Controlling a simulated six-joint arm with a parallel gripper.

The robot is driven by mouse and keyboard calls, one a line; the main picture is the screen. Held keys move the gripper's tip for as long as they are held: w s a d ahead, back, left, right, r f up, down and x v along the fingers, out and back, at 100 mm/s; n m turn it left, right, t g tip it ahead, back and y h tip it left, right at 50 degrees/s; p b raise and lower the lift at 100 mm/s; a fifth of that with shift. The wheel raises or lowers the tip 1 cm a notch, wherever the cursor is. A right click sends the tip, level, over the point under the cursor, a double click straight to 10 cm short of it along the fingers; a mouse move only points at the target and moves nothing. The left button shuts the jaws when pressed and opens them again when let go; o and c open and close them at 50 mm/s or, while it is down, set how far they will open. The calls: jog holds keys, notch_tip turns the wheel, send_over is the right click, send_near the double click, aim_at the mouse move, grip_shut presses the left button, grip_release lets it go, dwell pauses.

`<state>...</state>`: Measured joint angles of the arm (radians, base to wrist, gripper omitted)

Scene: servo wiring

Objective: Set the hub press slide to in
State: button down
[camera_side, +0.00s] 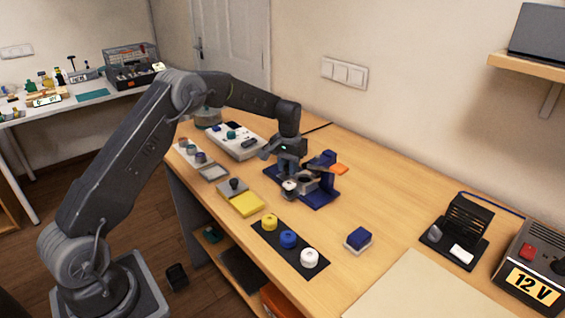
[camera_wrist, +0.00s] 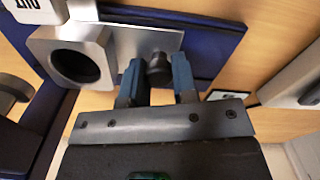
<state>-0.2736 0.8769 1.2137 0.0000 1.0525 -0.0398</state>
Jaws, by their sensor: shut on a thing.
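The hub press stands on a blue base (camera_side: 318,198) on the wooden table; its base also shows in the wrist view (camera_wrist: 215,48). In the wrist view a silver block with a round dark opening (camera_wrist: 99,41) sits left of a flat metal slide plate (camera_wrist: 140,42). A dark round knob (camera_wrist: 158,71) stands at the slide plate. My gripper (camera_wrist: 158,76) is shut on this knob, one blue-grey finger on each side. In the side view my gripper (camera_side: 292,168) hides part of the press. Whether the slide is in or out is hard to tell.
An orange tab (camera_side: 339,169) sticks out at the press's right. A yellow pad (camera_side: 247,204) lies left.

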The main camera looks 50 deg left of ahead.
jog(key=shift+r, duration=0.1)
jog(key=c, duration=1.2)
grip_release()
jog(key=shift+a, duration=0.1)
notch_tip(320, 180, up, 14)
jog(key=shift+f, duration=0.1)
jog(key=shift+o, duration=0.5)
